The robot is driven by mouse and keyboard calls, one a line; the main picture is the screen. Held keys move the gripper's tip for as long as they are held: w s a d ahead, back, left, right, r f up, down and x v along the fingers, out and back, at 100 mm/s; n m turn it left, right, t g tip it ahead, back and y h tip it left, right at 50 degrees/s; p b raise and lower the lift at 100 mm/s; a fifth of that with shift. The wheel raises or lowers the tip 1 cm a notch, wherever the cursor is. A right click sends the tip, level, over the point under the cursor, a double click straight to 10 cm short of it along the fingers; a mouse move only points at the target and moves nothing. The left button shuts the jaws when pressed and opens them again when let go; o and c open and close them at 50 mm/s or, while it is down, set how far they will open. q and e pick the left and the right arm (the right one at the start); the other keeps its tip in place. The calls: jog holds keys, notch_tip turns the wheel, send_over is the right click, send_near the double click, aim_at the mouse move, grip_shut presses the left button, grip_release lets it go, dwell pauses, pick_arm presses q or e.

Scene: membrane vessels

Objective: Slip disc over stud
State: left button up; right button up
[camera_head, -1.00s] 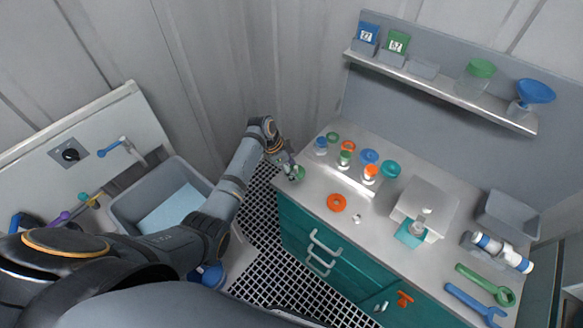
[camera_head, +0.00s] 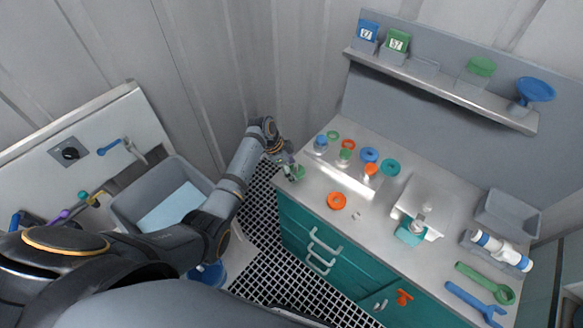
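My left gripper (camera_head: 293,171) is at the left end of the counter, with its fingers at a small green piece (camera_head: 299,173). The fingers are too small and overlapped to tell if they grip it. An orange disc with a centre hole (camera_head: 336,201) lies flat on the counter, to the right of the gripper. A small pale stud-like piece (camera_head: 356,217) stands just right of that disc, apart from it. A blue disc (camera_head: 369,155), a teal disc (camera_head: 390,168), a small orange ring (camera_head: 348,145) and a green ring (camera_head: 333,135) lie further back. My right gripper is not in view.
Small vessels with blue (camera_head: 321,141), green (camera_head: 345,156) and orange (camera_head: 371,169) tops stand behind the orange disc. A pale stand with a teal part (camera_head: 410,233) is to the right. Wrenches (camera_head: 476,303) lie at the front right. A shelf (camera_head: 440,88) overhangs the back.

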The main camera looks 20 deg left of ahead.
pick_arm(q)
jog(key=shift+o, duration=0.9)
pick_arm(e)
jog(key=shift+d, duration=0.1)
pick_arm(q)
jog(key=shift+r, duration=0.1)
jog(key=v, duration=1.1)
jog(key=shift+a+r, duration=0.25)
jog(key=shift+r, duration=0.1)
jog(key=shift+s, duration=0.15)
